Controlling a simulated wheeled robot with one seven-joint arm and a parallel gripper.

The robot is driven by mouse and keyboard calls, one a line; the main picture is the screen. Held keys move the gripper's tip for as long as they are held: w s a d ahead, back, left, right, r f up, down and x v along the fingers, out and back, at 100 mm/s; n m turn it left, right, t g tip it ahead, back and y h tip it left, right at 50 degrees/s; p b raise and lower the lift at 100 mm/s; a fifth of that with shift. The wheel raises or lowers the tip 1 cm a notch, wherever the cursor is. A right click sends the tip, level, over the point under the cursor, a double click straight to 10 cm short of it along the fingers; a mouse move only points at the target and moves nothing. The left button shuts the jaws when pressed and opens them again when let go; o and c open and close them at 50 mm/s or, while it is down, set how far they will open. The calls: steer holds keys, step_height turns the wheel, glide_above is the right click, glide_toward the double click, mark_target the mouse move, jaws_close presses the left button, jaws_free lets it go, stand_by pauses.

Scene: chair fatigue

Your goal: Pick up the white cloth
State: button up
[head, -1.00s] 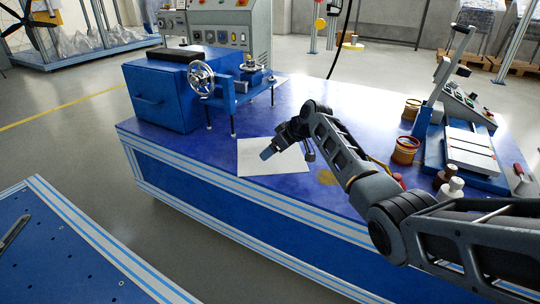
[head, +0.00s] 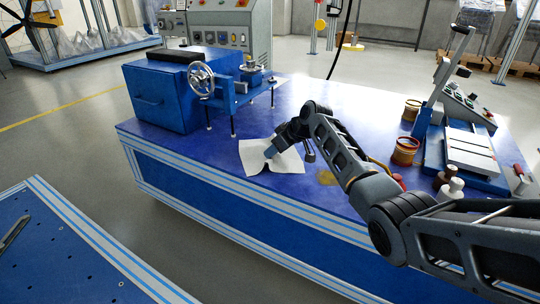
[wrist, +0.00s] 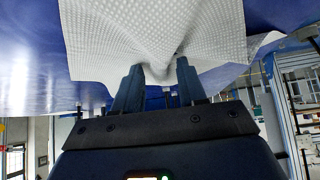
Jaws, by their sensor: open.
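The white cloth (head: 287,161) lies on the blue workbench top near its front edge, and its near edge is drawn in and creased. In the wrist view the dotted cloth (wrist: 150,30) fills the upper middle, with a fold bulging between my two fingers. My gripper (head: 270,153) is down at the cloth in the head view. In the wrist view my gripper (wrist: 157,78) has its fingers apart, one on each side of the fold. Whether the fingers touch the cloth cannot be told.
A blue machine with a handwheel (head: 201,78) stands on the bench behind and left of the cloth. Copper-coloured spools (head: 405,151) and a blue-and-white device (head: 468,150) stand to the right. Bare bench (head: 215,155) lies left of the cloth.

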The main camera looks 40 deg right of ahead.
steer(key=shift+f, duration=0.2)
steer(key=c, duration=0.5)
steer(key=shift+c, duration=0.6)
steer(key=shift+r, duration=0.2)
jaws_close()
step_height(320, 180, up, 12)
steer(key=p, duration=1)
step_height(320, 180, up, 9)
steer(key=p, duration=0.7)
steer(key=shift+p, duration=0.4)
